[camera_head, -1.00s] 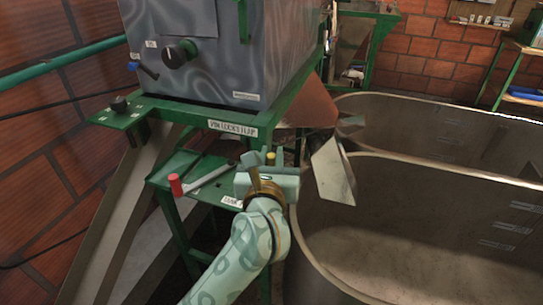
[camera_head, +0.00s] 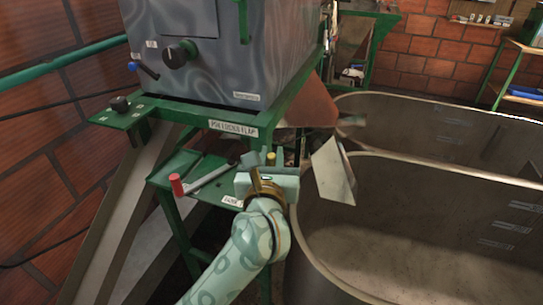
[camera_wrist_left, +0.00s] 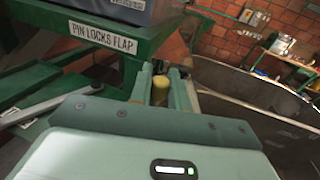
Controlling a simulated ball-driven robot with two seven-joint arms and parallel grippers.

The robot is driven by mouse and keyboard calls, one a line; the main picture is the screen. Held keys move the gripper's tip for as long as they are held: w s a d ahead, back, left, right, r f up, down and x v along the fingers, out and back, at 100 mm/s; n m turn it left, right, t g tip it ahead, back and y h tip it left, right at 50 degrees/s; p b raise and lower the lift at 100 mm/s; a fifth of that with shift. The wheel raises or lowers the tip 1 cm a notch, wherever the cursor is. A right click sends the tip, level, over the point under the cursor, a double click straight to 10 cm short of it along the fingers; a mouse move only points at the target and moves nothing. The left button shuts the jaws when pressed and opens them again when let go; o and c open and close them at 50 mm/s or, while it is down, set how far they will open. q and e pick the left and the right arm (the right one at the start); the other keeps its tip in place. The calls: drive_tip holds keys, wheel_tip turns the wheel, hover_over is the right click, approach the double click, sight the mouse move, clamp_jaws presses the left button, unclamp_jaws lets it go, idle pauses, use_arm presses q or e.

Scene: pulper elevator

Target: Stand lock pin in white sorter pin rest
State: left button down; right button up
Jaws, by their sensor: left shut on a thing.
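My left gripper (camera_head: 266,160) is over the right end of the green shelf below the machine, with its fingers pointing away from me. It is shut on a pin with a yellow end (camera_head: 270,157), which I take to be the lock pin. In the left wrist view, the yellow end (camera_wrist_left: 160,91) shows between the two pale fingers, and the rest of the pin is hidden. The label "PIN LOCKS FLAP" (camera_wrist_left: 102,37) is on the green frame ahead. I cannot make out the white sorter pin rest. My right gripper is not in view.
A lever with a red end (camera_head: 177,185) lies along the green shelf (camera_head: 160,178), left of my gripper. The grey machine box (camera_head: 225,45) stands above.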

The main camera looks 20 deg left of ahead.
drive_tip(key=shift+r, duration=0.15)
